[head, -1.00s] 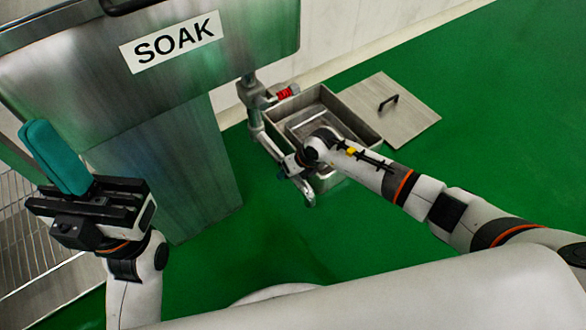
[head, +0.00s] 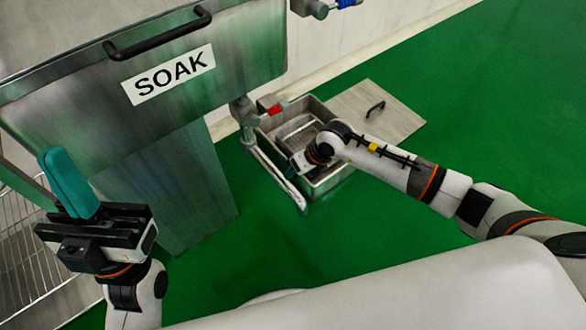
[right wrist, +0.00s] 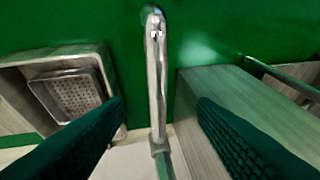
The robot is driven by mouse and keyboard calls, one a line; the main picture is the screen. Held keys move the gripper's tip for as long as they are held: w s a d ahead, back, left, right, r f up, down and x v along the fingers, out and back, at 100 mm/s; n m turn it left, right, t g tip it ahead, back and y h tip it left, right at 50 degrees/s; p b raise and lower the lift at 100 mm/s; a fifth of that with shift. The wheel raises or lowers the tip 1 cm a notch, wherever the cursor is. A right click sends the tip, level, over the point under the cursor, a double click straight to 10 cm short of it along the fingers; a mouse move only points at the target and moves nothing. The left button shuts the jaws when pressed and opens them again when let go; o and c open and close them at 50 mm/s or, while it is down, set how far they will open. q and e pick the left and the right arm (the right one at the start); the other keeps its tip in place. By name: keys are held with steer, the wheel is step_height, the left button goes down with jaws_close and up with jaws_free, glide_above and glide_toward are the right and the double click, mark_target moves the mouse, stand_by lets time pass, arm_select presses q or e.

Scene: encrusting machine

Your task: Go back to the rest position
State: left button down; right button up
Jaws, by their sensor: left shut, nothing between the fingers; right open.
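My left gripper (head: 68,183) is at the left of the head view, pointing up, with its teal fingers shut together and nothing between them. My right gripper is open; its dark teal fingers (right wrist: 160,105) show on both sides of the right wrist view. A metal pipe (right wrist: 157,75) runs through the gap between them, and I see no clear contact. In the head view the right hand (head: 303,163) is beside this pipe (head: 275,178), over the near side of a metal box, with its fingers mostly hidden.
A steel cabinet labelled SOAK (head: 169,74) stands between my arms. The open metal box (head: 330,182) holds a perforated tray (right wrist: 72,95). A lid with a black handle (head: 385,112) lies beside it. A red valve handle (head: 277,108) is near the pipe. Green floor is clear at right.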

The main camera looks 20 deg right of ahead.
steer(key=shift+s+d+r, duration=0.1)
steer(key=shift+s+r, duration=0.05)
steer(key=shift+r, duration=0.15)
stand_by(0.4)
